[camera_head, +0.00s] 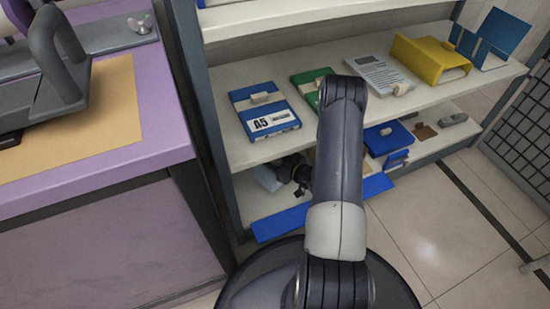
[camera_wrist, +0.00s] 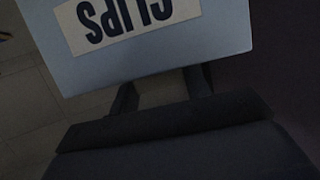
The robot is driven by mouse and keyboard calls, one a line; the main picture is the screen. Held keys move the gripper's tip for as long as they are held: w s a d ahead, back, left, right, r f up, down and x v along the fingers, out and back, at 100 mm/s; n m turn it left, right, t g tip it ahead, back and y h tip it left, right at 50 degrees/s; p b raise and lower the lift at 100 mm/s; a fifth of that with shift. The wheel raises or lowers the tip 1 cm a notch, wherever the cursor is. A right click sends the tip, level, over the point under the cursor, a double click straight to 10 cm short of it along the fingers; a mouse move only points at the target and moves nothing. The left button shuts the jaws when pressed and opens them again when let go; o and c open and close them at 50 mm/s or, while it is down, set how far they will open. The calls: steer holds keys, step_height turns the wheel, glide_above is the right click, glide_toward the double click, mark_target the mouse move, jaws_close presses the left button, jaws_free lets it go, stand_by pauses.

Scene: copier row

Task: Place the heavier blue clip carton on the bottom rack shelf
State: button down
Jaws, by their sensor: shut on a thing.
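In the wrist view the carton (camera_wrist: 212,38) fills the top, with a white label reading "CLIPS" upside down. My gripper (camera_head: 299,176) is shut on the carton; its dark fingers (camera_wrist: 160,90) meet the carton's near edge. My forearm and the middle shelf hide part of the gripper. I cannot tell whether the carton touches the bottom shelf. Its weight does not show.
The middle shelf (camera_head: 245,148) holds a blue A5 pack (camera_head: 264,109), a green pack (camera_head: 308,87) and a yellow holder (camera_head: 430,60). A blue box (camera_head: 388,138) is on the bottom shelf, right of my arm. A purple counter (camera_head: 165,140) stands left. Floor is clear at right.

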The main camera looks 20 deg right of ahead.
steer(key=shift+f+b, duration=0.3)
steer(key=shift+f, duration=0.75)
steer(key=c, duration=0.7)
jaws_free()
steer(key=shift+f, duration=0.2)
steer(key=shift+s+d+r, duration=0.1)
steer(key=shift+r, duration=0.15)
steer(key=shift+p+v, duration=2.4)
steer(key=shift+v, duration=3.5)
